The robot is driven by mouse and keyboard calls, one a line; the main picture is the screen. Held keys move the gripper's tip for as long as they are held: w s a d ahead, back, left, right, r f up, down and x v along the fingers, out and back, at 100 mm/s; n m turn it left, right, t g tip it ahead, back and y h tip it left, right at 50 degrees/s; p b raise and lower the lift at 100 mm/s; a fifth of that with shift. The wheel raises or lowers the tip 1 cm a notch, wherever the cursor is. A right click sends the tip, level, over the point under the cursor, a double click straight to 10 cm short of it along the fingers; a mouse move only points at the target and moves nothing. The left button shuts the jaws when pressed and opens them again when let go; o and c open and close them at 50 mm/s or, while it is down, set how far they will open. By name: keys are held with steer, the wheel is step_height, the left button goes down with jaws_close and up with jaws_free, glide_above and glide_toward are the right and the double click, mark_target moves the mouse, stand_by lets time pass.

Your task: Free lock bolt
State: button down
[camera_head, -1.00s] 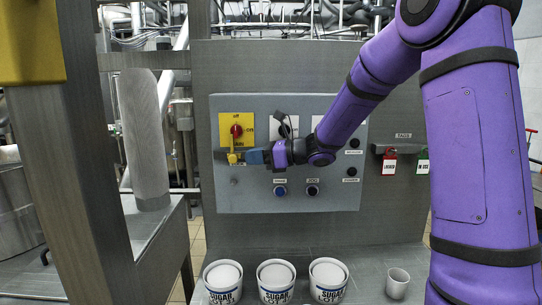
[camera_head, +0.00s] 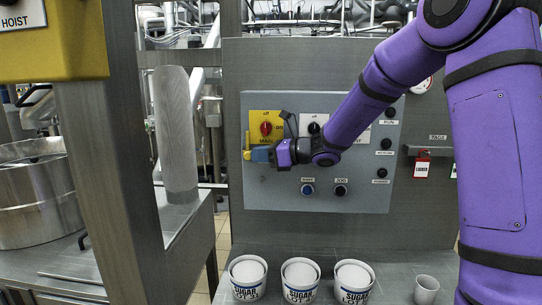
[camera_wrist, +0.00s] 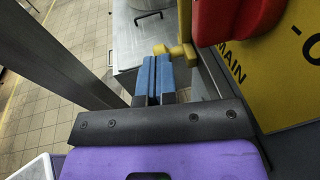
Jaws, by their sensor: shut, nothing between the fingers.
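The yellow lock bolt (camera_head: 247,146) shows as a small upright piece at the left edge of the yellow main switch plate (camera_head: 284,117), lower left of the red knob (camera_head: 266,128). My gripper (camera_head: 254,154) is shut, its blue fingertips right beside the bolt's lower part. In the wrist view the blue fingers (camera_wrist: 157,62) lie together with nothing between them. Their tips are at the bolt's short knobbed end (camera_wrist: 176,50), seemingly touching it. The red knob (camera_wrist: 225,18) and the plate (camera_wrist: 285,75) are to the right there. My wrist hides part of the plate.
The grey panel (camera_head: 262,198) carries other switches and buttons. Several sugar tubs (camera_head: 300,292) and a small cup (camera_head: 426,288) stand below. A steel post (camera_head: 108,170) and the yellow hoist box (camera_head: 75,45) are at left. A red tag (camera_head: 421,168) hangs at right.

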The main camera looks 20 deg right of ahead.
stand_by(0.4)
steer(key=v, duration=1)
steer(key=shift+s+d, duration=0.15)
steer(key=shift+d, duration=0.2)
steer(key=shift+s+a, duration=0.1)
steer(key=s+a+n+g+h, duration=0.3)
steer(key=s+n, duration=0.3)
steer(key=s, duration=0.3)
steer(key=s+a+n+g+h, duration=0.3)
steer(key=s+n, duration=0.4)
steer(key=s, duration=0.2)
steer(key=s+d+n+t+h, duration=0.1)
steer(key=s+d+n+h, duration=0.2)
steer(key=s+n, duration=0.2)
steer(key=s+d+n+t+h, duration=0.1)
steer(key=s+d+n+h, duration=0.3)
steer(key=s, duration=0.6)
steer(key=shift+d+r+n+h, duration=0.25)
steer(key=shift+d+n+h, duration=0.05)
steer(key=shift+n, duration=0.9)
